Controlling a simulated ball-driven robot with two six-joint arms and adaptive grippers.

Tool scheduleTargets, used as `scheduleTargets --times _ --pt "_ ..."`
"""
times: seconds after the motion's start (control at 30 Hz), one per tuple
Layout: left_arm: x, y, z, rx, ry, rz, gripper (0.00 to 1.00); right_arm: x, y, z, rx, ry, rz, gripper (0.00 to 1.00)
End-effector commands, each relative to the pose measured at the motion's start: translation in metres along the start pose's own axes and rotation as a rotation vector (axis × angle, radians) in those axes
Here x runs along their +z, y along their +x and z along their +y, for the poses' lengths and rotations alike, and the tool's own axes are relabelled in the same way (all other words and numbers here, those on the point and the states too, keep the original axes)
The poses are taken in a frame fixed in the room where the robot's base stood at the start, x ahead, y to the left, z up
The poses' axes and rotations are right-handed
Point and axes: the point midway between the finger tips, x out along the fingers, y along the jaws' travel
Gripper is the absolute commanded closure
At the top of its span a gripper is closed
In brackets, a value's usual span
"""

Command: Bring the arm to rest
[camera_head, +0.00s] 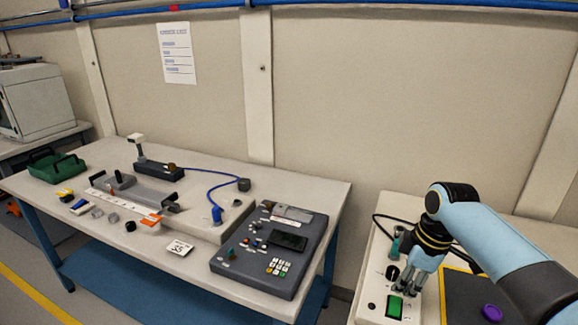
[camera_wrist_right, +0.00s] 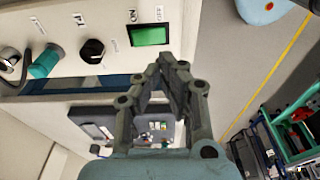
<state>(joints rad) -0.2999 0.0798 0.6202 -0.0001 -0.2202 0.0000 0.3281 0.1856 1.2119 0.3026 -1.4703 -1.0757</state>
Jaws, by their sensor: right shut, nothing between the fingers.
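My right arm (camera_head: 490,240) comes in from the right in the head view. Its right gripper (camera_head: 402,290) points down over a pale control box (camera_head: 371,300) on the right-hand bench. In the right wrist view the fingers of the gripper (camera_wrist_right: 165,75) are shut with nothing between them. I cannot tell whether the fingertips touch the box. My left gripper is not in view.
A dark tray with a purple round object (camera_head: 492,312) lies right of the box. The left table holds a dark keypad console (camera_head: 250,262), a blue cable (camera_head: 215,183), a green crate (camera_head: 58,168) and several small parts. A gap separates the two benches.

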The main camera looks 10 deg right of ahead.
Motion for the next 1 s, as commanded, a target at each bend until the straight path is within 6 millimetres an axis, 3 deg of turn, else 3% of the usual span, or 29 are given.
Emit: scheduleTargets --times 0.17,0.3,0.5,0.7,1.0 --pt "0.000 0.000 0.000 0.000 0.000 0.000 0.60 0.020 -0.001 -0.049 0.056 0.148 -0.020 1.00" --pt "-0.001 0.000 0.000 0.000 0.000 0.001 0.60 0.042 -0.023 -0.108 0.134 0.352 -0.015 1.00" --pt "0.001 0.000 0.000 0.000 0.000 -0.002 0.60 0.062 -0.063 -0.162 0.209 0.569 0.019 1.00" --pt "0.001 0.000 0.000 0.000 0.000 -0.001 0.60 0.075 -0.098 -0.198 0.256 0.720 0.057 1.00" --pt "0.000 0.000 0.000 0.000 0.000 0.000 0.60 0.090 -0.145 -0.236 0.301 0.895 0.108 1.00"
